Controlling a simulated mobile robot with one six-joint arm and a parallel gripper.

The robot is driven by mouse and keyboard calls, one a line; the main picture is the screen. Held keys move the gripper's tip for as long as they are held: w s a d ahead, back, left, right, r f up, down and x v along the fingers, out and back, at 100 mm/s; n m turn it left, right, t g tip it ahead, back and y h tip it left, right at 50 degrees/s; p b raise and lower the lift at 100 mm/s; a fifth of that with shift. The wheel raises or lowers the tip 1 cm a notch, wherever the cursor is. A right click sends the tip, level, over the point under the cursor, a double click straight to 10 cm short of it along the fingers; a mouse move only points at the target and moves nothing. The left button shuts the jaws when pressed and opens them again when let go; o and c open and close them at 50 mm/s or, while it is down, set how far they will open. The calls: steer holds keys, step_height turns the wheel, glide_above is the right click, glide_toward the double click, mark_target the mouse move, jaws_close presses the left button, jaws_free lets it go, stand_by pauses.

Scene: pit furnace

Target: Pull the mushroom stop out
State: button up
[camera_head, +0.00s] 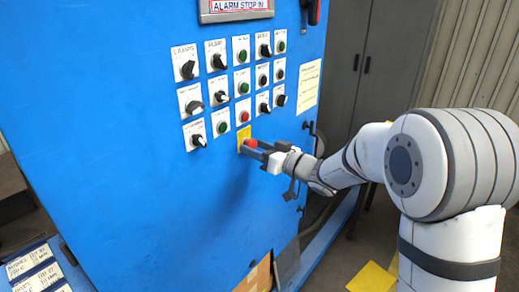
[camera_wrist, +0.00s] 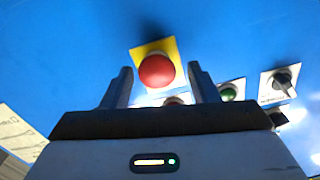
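The red mushroom stop (camera_head: 251,143) sits on a yellow plate (camera_head: 243,135) at the lower part of the blue panel's control grid. In the wrist view the mushroom stop (camera_wrist: 157,71) shows as a round red head on its yellow plate (camera_wrist: 172,46). My gripper (camera_head: 257,149) is at the stop in the head view. In the wrist view my gripper (camera_wrist: 160,80) is open, with one finger on each side of the red head and visible gaps between. Whether the fingertips reach past the head's rim is hard to tell.
Several black selector knobs and green buttons (camera_head: 222,127) fill the blue panel (camera_head: 120,120) above and left of the stop. A red button (camera_head: 244,116) is just above it. A paper notice (camera_head: 308,86) hangs to the right. The panel below is clear.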

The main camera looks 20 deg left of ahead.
steer(key=shift+o, duration=0.3)
steer(key=shift+d, duration=0.2)
steer(key=b+v, duration=0.1)
steer(key=v, duration=0.6)
steer(key=shift+d+b, duration=0.2)
steer(key=shift+b, duration=0.15)
